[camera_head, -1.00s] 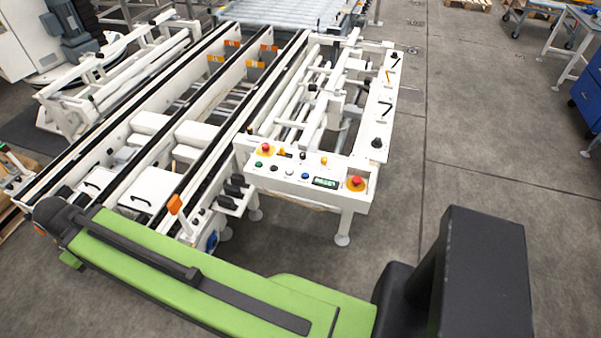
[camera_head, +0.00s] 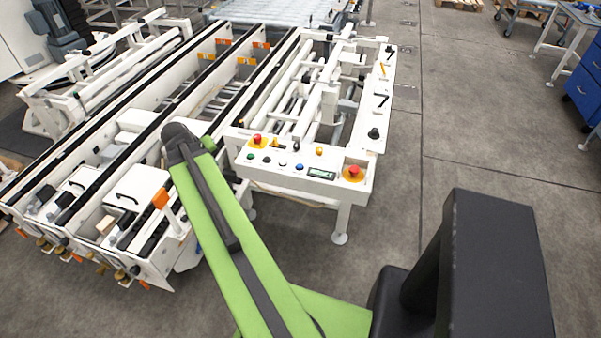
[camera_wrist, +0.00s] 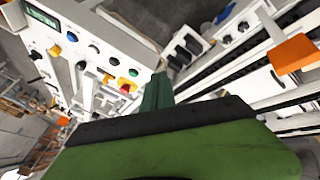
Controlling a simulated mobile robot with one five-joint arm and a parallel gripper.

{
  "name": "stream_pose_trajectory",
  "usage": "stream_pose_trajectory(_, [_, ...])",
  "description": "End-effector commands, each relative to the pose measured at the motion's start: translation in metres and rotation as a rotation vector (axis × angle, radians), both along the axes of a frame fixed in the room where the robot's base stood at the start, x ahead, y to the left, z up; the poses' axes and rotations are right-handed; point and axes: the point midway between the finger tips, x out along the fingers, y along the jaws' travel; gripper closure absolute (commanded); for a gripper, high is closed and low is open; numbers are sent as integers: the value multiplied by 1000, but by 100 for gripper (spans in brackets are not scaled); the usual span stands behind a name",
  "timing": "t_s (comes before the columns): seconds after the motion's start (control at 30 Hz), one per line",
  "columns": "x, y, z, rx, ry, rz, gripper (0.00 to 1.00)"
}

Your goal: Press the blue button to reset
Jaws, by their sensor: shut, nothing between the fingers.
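The blue button (camera_head: 299,167) is on the front of a white control panel (camera_head: 320,186), between a white button and a small display. In the wrist view, the blue button (camera_wrist: 72,37) is at upper left, in a row with white, black and green buttons (camera_wrist: 133,72). My gripper (camera_wrist: 158,90) shows there as a dark green tip, shut and empty. It appears beside the green-button end of the panel, apart from the blue button; its distance from the panel is unclear.
Red mushroom buttons on yellow bases (camera_head: 353,173) stand at the panel's ends. White conveyor rails fill the left, with an orange flag-like part (camera_head: 160,198) near my arm. Open floor (camera_head: 420,165) lies to the panel's right.

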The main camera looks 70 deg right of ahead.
Motion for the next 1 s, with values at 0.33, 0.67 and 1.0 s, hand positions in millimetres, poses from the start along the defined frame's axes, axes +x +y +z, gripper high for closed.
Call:
stream_pose_trajectory(0.33, [-163, -169, -19, -226, 9, -282, 100])
stream_pose_trajectory(0.67, [-228, -211, -15, -302, 27, -364, 100])
stream_pose_trajectory(1.0, [-228, -211, -17, -301, 27, -364, 100])
